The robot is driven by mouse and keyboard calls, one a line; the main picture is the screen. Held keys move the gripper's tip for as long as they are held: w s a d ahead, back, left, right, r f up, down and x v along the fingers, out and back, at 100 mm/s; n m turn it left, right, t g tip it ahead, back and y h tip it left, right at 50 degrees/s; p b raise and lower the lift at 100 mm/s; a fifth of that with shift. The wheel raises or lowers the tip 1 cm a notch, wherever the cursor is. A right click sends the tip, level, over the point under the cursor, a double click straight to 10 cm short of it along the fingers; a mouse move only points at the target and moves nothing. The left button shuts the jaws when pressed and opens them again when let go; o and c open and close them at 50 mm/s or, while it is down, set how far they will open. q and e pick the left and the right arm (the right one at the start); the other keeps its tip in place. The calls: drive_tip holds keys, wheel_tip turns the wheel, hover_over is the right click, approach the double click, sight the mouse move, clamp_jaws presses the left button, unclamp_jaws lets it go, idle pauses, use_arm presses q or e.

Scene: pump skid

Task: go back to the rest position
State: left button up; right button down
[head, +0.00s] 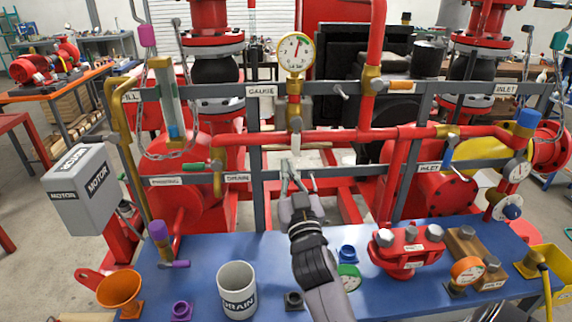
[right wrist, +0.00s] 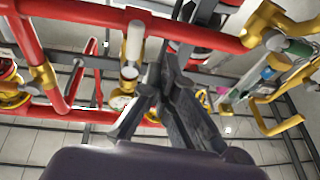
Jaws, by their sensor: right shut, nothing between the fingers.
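My right gripper (head: 290,168) is raised in front of the pump skid, above the back edge of the blue table. Its fingers are shut with nothing between them, and they also show closed in the right wrist view (right wrist: 167,55). The fingertips appear just below the pipe end under the pressure gauge (head: 295,55); I cannot tell whether they touch anything. My left gripper is in neither view.
Red pipes (head: 345,135) and grey rails (head: 220,88) stand close behind the gripper. A grey MOTOR box (head: 82,188) stands at left.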

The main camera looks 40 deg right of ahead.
drive_tip(key=shift+s+a, duration=0.15)
drive_tip(key=shift+s, duration=0.2)
drive_tip(key=shift+f, duration=0.15)
